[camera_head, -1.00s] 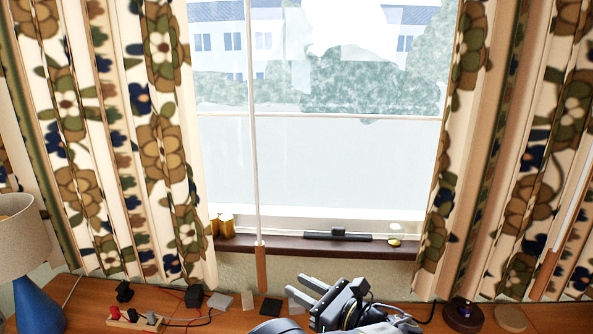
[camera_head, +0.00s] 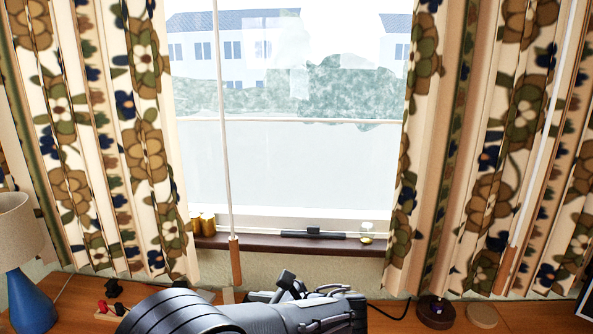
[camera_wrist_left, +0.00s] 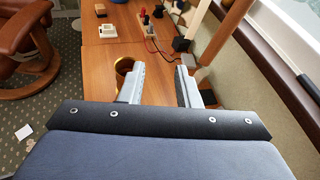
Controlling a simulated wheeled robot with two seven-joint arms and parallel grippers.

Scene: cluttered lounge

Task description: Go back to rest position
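My left arm lies low across the head view, over the desk (camera_head: 520,314). In the head view its hand is seen from behind and the fingers are largely hidden. In the left wrist view the left gripper (camera_wrist_left: 160,86) shows its two grey fingers apart, with nothing between them. The desk surface shows beyond the fingers, and a round golden-brown object (camera_wrist_left: 123,66) is partly behind the left finger. My right gripper is in neither view.
A blue lamp (camera_head: 30,300) stands at the desk's left. A dark round object (camera_head: 436,311) and a tan disc (camera_head: 482,315) lie on the right. Floral curtains (camera_head: 475,150) flank the window. A brown armchair (camera_wrist_left: 25,35) is beside the desk in the wrist view.

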